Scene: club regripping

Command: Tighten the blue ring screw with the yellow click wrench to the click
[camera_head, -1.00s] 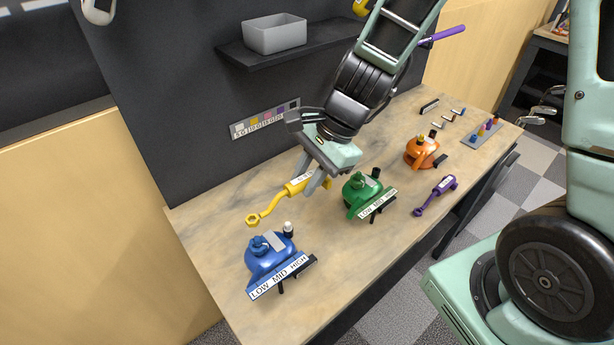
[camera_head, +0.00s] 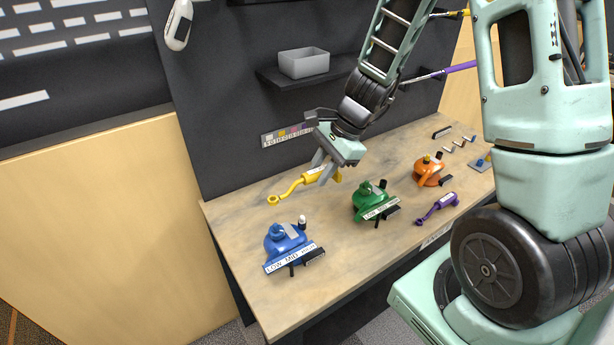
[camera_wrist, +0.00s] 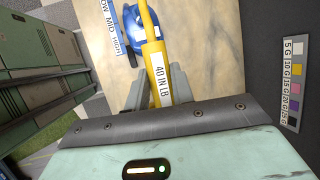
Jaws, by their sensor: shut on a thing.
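The yellow click wrench (camera_head: 292,186) is held by its handle in my gripper (camera_head: 326,172), with its ring end pointing down-left toward the blue unit. In the wrist view, the wrench (camera_wrist: 156,62) shows a "40 IN LB" label between my gripper's fingers (camera_wrist: 165,85). The blue unit (camera_head: 289,244), with a blue screw (camera_head: 277,229) on top and a LOW MID HIGH plate in front, stands on the bench's near-left part. The wrench ring is apart from the screw, behind it in the head view. In the wrist view the wrench partly covers the blue unit (camera_wrist: 135,25).
On the bench (camera_head: 240,226) stand a green unit (camera_head: 371,203) and an orange unit (camera_head: 428,174). A purple wrench (camera_head: 437,205) lies in front of them. A grey bin (camera_head: 304,64) sits on the wall shelf. A coloured weight chart (camera_wrist: 292,82) is on the dark wall.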

